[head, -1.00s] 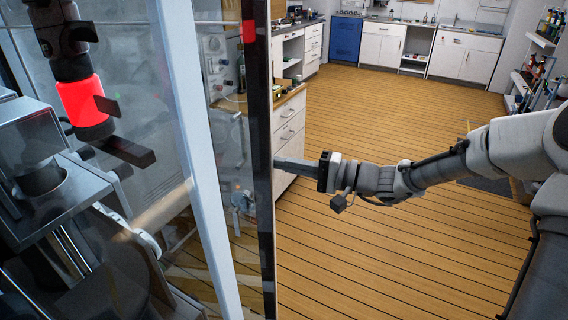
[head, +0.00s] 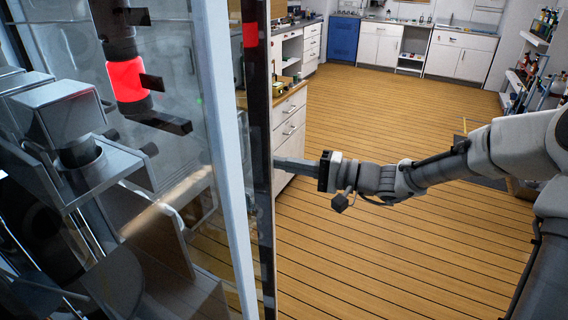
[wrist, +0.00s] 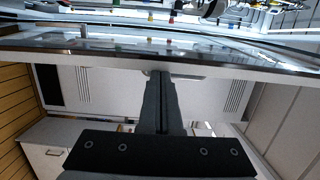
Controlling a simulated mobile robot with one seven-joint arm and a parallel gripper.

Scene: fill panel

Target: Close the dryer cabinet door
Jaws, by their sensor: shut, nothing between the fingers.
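The dryer cabinet door (head: 259,200) is a tall glass panel with a dark edge strip and a red patch near the top. It stands slightly apart from the cabinet's pale upright frame (head: 232,160), leaving a narrow gap. My gripper (head: 277,162) is shut and empty, pointing left. Its tip meets or nearly meets the outer side of the door's dark edge; exact contact is hard to tell. In the wrist view, my shut fingers (wrist: 160,82) reach toward a long glass-and-metal edge (wrist: 200,57) crossing the picture, and their tip lies just beneath it.
Behind the glass at left are metal equipment (head: 65,110) and a dark post with a red-lit band (head: 127,80). White drawers (head: 289,125) stand behind the door. Open wooden floor (head: 400,110) lies to the right, with a bottle shelf (head: 530,75) at far right.

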